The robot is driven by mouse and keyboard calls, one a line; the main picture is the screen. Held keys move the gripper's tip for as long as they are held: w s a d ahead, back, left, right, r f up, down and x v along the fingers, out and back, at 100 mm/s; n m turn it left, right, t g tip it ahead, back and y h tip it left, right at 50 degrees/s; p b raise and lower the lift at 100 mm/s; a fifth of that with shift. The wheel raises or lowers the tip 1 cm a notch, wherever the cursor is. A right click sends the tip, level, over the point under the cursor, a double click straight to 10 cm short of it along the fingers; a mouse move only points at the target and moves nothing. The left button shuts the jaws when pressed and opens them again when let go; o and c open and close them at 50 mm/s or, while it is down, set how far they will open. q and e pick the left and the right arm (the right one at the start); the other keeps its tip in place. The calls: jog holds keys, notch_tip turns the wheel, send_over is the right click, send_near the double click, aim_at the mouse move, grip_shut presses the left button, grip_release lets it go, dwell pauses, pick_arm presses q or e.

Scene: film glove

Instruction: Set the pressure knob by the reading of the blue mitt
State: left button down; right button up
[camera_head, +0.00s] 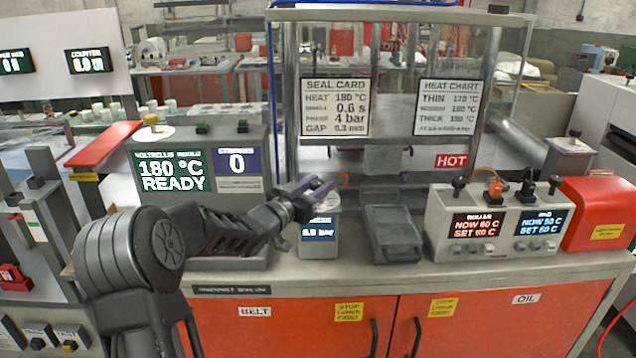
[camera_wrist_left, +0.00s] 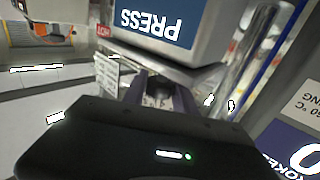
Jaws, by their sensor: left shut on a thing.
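My left gripper (camera_head: 315,190) is at a small grey box (camera_head: 318,251) with a blue pressure display, in the middle of the bench. The display seems to end in "bar"; its digits are too small to be sure of. In the left wrist view, the gripper's two fingers (camera_wrist_left: 160,88) are shut on a small dark part between them, probably the pressure knob, mostly hidden. A box with a blue PRESS label (camera_wrist_left: 165,20) shows upside down just beyond. I cannot make out a blue mitt in either view. My right gripper is out of view.
A seal card (camera_head: 335,108) lists 4 bar; a heat chart (camera_head: 450,107) hangs beside it. A green panel (camera_head: 172,170) reads 180 °C READY. A grey lidded unit (camera_head: 392,232) and a two-display controller (camera_head: 490,225) stand to the right. A HOT sign (camera_head: 451,161) is behind.

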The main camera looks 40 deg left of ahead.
aim_at(311, 187)
pick_arm(q)
jog(key=m+h+p, duration=0.1)
jog(key=h+p, duration=0.1)
jog(key=m+h+p, duration=0.1)
jog(key=h, duration=0.1)
jog(key=shift+r+m, duration=0.25)
jog(key=shift+m, duration=0.05)
jog(key=shift+f+m+g+h+p, duration=0.2)
jog(key=shift+m+g+h+p, duration=0.9)
jog(key=shift+h, duration=0.8)
jog(key=shift+m, duration=0.3)
jog(key=c, duration=1)
grip_release()
jog(key=b+v, duration=0.1)
jog(key=v, duration=0.2)
jog(key=b+v, duration=0.1)
jog(key=v, duration=0.3)
jog(key=shift+f, duration=0.2)
jog(key=shift+s+a+r, duration=0.1)
jog(key=shift+s+a, duration=0.1)
jog(key=shift+s, duration=0.1)
